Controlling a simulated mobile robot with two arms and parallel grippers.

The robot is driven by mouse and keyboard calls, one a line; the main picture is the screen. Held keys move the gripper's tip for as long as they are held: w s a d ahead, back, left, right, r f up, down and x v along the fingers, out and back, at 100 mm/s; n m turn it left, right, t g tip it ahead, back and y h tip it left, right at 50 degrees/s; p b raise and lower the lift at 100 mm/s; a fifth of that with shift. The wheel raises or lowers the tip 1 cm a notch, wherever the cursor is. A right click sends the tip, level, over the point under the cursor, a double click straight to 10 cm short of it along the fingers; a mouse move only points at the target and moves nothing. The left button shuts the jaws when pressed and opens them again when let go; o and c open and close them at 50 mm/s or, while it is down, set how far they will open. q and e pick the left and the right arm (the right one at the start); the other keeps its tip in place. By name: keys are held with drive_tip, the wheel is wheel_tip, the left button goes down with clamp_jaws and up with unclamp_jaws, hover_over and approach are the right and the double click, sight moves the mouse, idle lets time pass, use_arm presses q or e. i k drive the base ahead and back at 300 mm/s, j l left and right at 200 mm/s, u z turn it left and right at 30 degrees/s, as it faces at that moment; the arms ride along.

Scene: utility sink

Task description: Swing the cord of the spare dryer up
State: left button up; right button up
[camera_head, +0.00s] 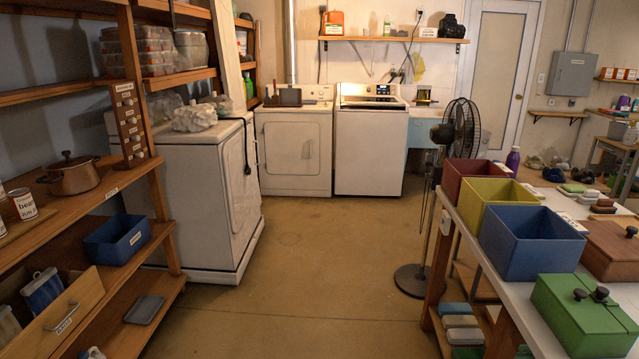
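A white appliance (195,200) stands at the left, beside the wooden shelf, and looks like the spare dryer. A dark cord (248,150) lies over its top right edge and hangs down its right side. The cord's lower end is too small to make out clearly. A wrinkled pale bundle (195,117) sits on top of this appliance. Neither of my grippers shows in the head view.
Open brown floor (300,260) lies ahead. A wooden shelf (165,215) stands left; a table (535,310) with coloured bins stands right. A standing fan (410,280) is beside the table. Another dryer (295,150) and a washer (370,150) stand at the back wall.

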sight(248, 170)
drive_tip(key=i, duration=2.35)
